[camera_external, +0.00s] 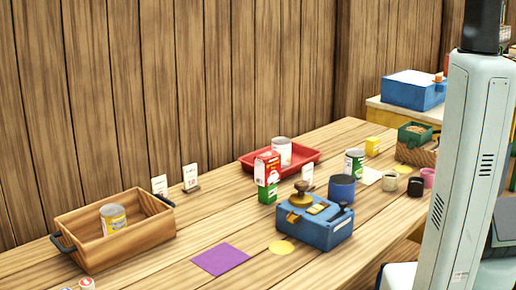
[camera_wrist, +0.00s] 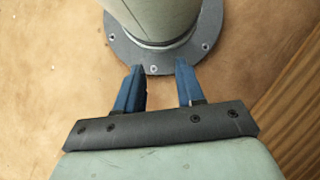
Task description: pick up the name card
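Small white cards stand upright on the table in the external view. One card (camera_external: 191,176) sits in a brown holder right of the wooden crate. Another card (camera_external: 160,185) stands just behind the crate's back edge, its lower part hidden. A third card (camera_external: 307,174) stands behind the blue scale, its foot hidden. The print is too small to read, so I cannot tell which is the name card. My gripper (camera_wrist: 160,68) shows in the wrist view, open with nothing between its blue fingers. It points at a brown surface near my own base, away from the cards.
The wooden crate (camera_external: 88,258) holds a can (camera_external: 113,219). A red tray (camera_external: 247,161), red-green cartons (camera_external: 267,176), a blue scale (camera_external: 322,237), a blue cup (camera_external: 342,188) and a can (camera_external: 354,163) stand nearby. A purple sheet (camera_external: 220,259) lies flat.

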